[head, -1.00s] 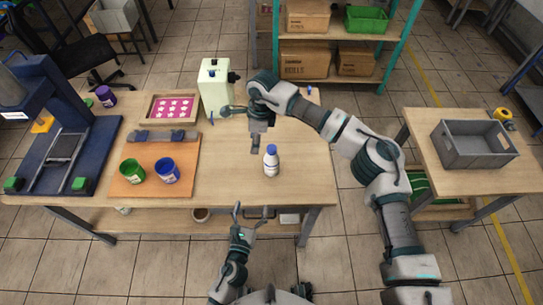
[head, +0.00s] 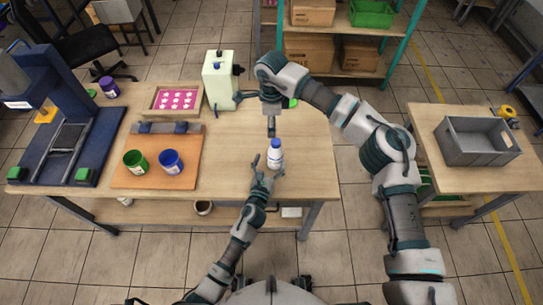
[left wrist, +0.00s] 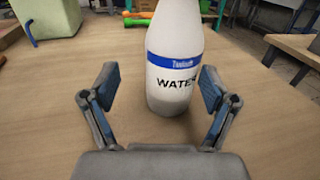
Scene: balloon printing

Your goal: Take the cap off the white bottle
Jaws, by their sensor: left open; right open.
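The white bottle (head: 276,160) with its blue cap (head: 274,143) stands upright near the front right of the table. In the left wrist view the bottle (left wrist: 174,70) stands between the spread fingers, with gaps on both sides; its cap is out of frame. My left gripper (head: 266,168) is open at the near side of the bottle, low over the table. My right gripper (head: 271,126) is open, fingers pointing down, just above and behind the cap in the picture; its exact height over the cap is hard to tell.
Green (head: 135,162) and blue (head: 171,161) cups stand on an orange board (head: 127,184) at left. A grey crate (head: 478,152) sits on the right table (head: 438,119). The bottle's left side is clear.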

